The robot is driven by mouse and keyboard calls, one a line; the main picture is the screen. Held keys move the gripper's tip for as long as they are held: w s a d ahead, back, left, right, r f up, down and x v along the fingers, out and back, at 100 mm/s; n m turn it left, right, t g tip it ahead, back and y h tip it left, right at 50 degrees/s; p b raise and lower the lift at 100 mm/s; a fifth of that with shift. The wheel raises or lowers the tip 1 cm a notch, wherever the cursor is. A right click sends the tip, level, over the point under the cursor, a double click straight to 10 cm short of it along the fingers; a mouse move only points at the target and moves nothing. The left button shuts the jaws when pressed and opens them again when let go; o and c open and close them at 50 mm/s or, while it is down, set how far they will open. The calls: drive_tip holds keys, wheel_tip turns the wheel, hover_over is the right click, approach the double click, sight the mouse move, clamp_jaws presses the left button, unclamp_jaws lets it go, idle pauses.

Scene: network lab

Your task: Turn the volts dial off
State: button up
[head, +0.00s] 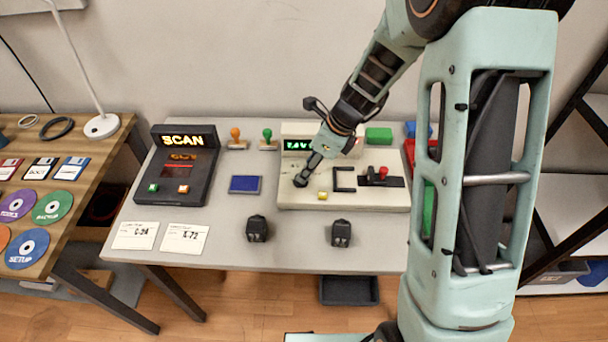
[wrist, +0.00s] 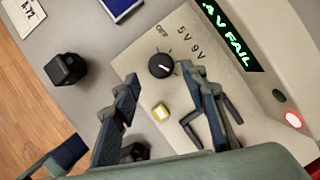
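The volts dial (wrist: 161,65) is a round black knob on the beige tester panel, with OFF, 5V and 9V printed beside it in the wrist view. A pale pointer mark shows on it; I cannot tell surely which label it faces. My gripper (wrist: 160,76) is open, its two dark fingers apart, one on either side of the dial in that view. Contact with the dial is not clear. In the head view my gripper (head: 303,179) is low over the left part of the tester (head: 292,199) and largely hides the dial.
A yellow button (wrist: 160,112) and black bracket (head: 344,180) sit close by. Two black adapters (head: 257,229) stand in front. The SCAN device (head: 175,170) is at left.

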drive_tip(key=shift+x, duration=2.1)
drive_tip(key=shift+c, duration=0.4)
clamp_jaws()
